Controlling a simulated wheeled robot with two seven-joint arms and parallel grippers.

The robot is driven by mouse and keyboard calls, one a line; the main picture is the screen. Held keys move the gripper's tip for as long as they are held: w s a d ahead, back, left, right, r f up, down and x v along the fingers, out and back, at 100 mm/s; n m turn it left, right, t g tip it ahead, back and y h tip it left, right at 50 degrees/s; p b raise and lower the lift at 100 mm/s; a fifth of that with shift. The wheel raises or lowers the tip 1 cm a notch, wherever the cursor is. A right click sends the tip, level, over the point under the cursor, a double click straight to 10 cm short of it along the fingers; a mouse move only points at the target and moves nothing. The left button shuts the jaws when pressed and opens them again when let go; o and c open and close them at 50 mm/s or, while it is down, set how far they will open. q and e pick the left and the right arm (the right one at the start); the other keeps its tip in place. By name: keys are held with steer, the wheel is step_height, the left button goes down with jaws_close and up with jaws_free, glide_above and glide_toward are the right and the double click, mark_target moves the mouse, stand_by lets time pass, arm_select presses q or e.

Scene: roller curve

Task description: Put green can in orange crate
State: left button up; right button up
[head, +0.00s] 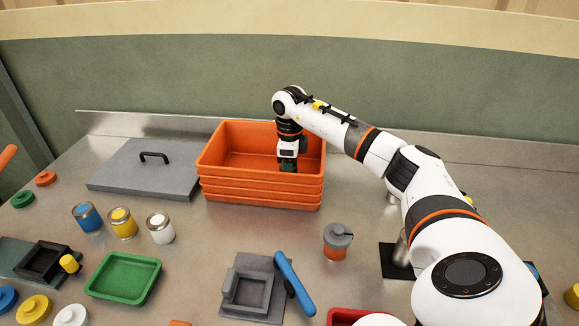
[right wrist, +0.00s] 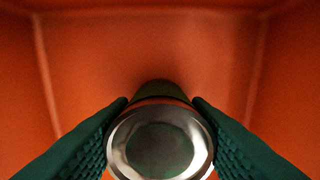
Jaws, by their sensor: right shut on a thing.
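The orange crate (head: 222,186) stands at the back middle of the metal table, looking like a stack of crates with an open top. My right gripper (head: 287,167) points down into it, with its fingertips below the rim level. In the right wrist view my right gripper (right wrist: 160,105) is shut on the green can (right wrist: 160,150), with a green finger on each side. The can's round metal rim and dark green top face the camera. Orange crate walls (right wrist: 150,45) surround it. I cannot tell whether the can touches the crate floor. My left gripper is not in view.
A grey lidded plate (head: 145,180) lies left of the crate. Blue (head: 87,216), yellow (head: 123,222) and white (head: 160,227) cans stand in front of it. A green tray (head: 124,278), a grey fixture with a blue handle (head: 293,283) and an orange-grey container (head: 336,241) are nearer.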

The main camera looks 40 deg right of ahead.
steer(key=shift+f, duration=0.2)
steer(key=o, duration=1.1)
steer(key=shift+c, duration=0.2)
step_height(320, 180, up, 12)
steer(key=b, duration=0.1)
steer(key=shift+r, duration=0.2)
